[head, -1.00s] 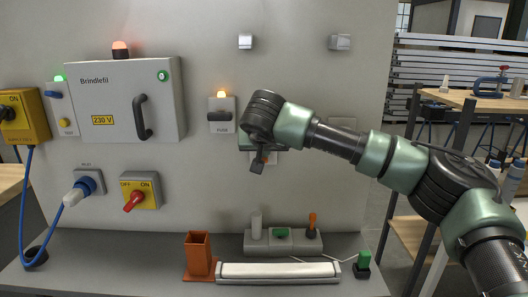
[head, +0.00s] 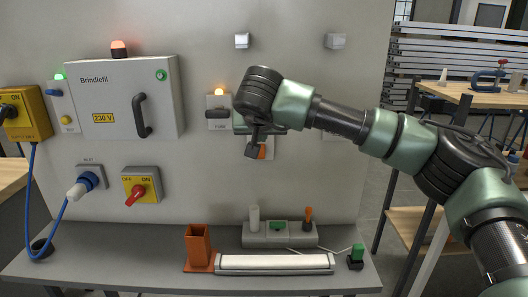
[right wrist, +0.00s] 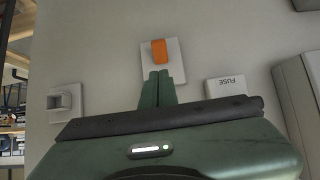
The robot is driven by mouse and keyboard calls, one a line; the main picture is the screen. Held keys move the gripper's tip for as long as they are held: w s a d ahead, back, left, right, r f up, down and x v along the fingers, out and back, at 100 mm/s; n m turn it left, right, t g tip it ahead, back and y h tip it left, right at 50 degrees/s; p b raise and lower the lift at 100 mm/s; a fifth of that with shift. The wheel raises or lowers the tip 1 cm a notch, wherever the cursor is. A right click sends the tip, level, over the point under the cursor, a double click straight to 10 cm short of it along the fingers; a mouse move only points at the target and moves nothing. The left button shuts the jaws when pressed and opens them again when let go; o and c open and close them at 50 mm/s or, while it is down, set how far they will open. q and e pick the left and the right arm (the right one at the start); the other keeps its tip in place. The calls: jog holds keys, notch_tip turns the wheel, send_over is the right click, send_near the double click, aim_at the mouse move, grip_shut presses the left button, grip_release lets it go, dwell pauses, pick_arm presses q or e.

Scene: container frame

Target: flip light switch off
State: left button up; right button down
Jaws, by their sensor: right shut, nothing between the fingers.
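The light switch (head: 262,152) is an orange rocker on a white plate on the grey wall panel, partly hidden behind my right gripper in the head view. In the right wrist view the orange rocker (right wrist: 158,50) shows clearly, and the picture there is upside down. My right gripper (head: 253,153) is shut and empty, in front of the switch plate. In the right wrist view its fingertips (right wrist: 159,75) overlap the plate's lower edge, just below the rocker. I cannot tell whether they touch. My left gripper is not in view.
A fuse holder (head: 218,112) with a lit orange lamp is left of my right gripper. A grey cabinet (head: 125,95) and a red rotary switch (head: 137,193) are farther left. On the shelf below stand an orange holder (head: 198,245) and a white tube lamp (head: 275,262).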

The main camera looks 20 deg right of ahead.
jog(key=s+a+f+b, duration=0.2)
jog(key=s, duration=0.5)
jog(key=shift+s, duration=0.25)
jog(key=shift+a+f, duration=0.1)
